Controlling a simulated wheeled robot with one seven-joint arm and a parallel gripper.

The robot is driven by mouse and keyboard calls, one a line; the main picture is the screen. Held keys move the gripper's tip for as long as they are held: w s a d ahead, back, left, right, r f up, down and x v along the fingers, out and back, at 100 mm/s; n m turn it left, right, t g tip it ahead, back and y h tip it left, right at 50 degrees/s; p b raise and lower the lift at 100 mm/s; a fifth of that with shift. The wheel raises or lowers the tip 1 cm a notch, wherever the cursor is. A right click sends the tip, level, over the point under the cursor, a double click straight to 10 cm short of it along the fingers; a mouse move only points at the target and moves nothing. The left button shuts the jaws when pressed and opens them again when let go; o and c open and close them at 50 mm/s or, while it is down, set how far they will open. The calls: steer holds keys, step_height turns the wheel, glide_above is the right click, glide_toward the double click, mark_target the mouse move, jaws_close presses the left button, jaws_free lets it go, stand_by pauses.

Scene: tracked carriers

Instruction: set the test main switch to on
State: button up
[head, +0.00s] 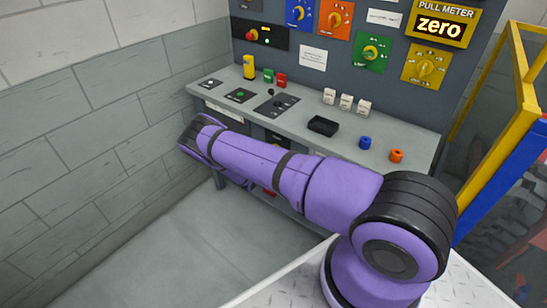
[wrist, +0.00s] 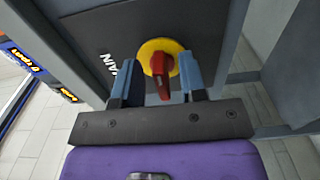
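In the wrist view a red rotary handle (wrist: 162,72) sits on a round yellow plate (wrist: 146,50) on a dark panel. The word MAIN is printed beside it; other lettering and the switch's on and off marks cannot be read. The handle's grip points toward my gripper's palm, down in the picture. My gripper (wrist: 158,64) is open, one finger on each side of the handle, with gaps visible. Contact cannot be made out. In the head view my arm reaches to the bench's left front, and the fingers and this switch are hidden.
The grey bench (head: 415,145) carries a black tray (head: 323,125), white blocks (head: 346,102) and a yellow piece (head: 249,67). A back panel holds coloured knobs and a meter (head: 440,24) reading zero. A yellow frame (head: 500,120) stands right. Open floor (head: 150,250) lies left.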

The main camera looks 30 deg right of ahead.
steer(key=shift+a, duration=0.1)
steer(key=v, duration=1)
steer(key=shift+a, duration=0.25)
steer(key=shift+s, duration=0.15)
steer(key=shift+r, duration=0.1)
